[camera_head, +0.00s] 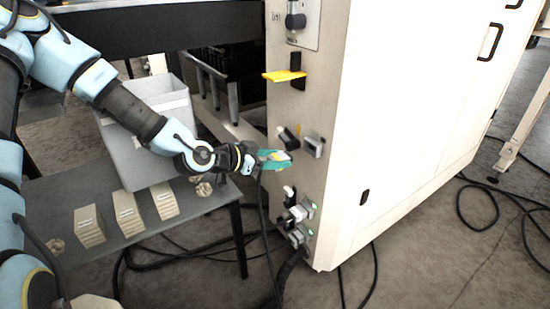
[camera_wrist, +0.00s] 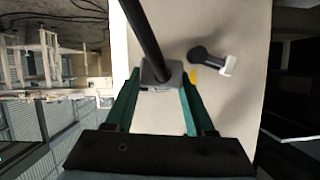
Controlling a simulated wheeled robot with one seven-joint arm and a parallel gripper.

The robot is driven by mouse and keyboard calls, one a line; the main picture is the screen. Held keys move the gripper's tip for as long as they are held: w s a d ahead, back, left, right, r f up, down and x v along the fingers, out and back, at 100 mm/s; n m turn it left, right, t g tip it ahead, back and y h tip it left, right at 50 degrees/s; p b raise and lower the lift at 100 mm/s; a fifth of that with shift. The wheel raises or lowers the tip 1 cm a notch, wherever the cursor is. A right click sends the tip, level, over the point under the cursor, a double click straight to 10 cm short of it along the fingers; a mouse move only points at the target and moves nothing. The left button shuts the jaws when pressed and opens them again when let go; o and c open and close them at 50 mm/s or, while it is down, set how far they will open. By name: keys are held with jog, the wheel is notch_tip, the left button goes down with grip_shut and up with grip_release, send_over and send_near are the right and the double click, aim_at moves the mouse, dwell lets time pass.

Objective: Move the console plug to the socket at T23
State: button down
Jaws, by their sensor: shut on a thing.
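My gripper (camera_head: 277,158) has teal fingers and is in front of the cream cabinet's narrow face. In the wrist view, its fingers (camera_wrist: 162,100) are closed on a grey plug (camera_wrist: 160,76) with a thick black cable (camera_wrist: 142,30). In the head view the plug is mostly hidden by the fingers, and the cable (camera_head: 264,215) hangs below the gripper. A grey socket-like block (camera_head: 314,147) is on the cabinet face, right of the gripper. Lower down are several connectors (camera_head: 297,213), some with green lights. I cannot read any T23 label.
A black lever with a white end (camera_head: 288,137) sits just above the gripper. A yellow ledge (camera_head: 284,76) juts out higher up. A grey table (camera_head: 135,246) with a grey bin (camera_head: 150,150) and stacked cream blocks (camera_head: 127,212) stands left. Cables lie on the floor.

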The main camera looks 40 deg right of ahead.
jog(key=shift+s+d+b, duration=0.2)
jog(key=shift+d+b, duration=0.2)
jog(key=shift+d, duration=2.5)
jog(key=shift+s+d+r, duration=0.1)
jog(key=shift+d+r, duration=0.05)
jog(key=shift+d, duration=0.9)
dwell(0.6)
jog(key=shift+c, duration=0.9)
grip_release()
jog(key=v, duration=1)
jog(key=shift+a, duration=0.25)
jog(key=shift+a+r, duration=0.1)
jog(key=shift+a, duration=0.05)
jog(key=shift+a, duration=0.1)
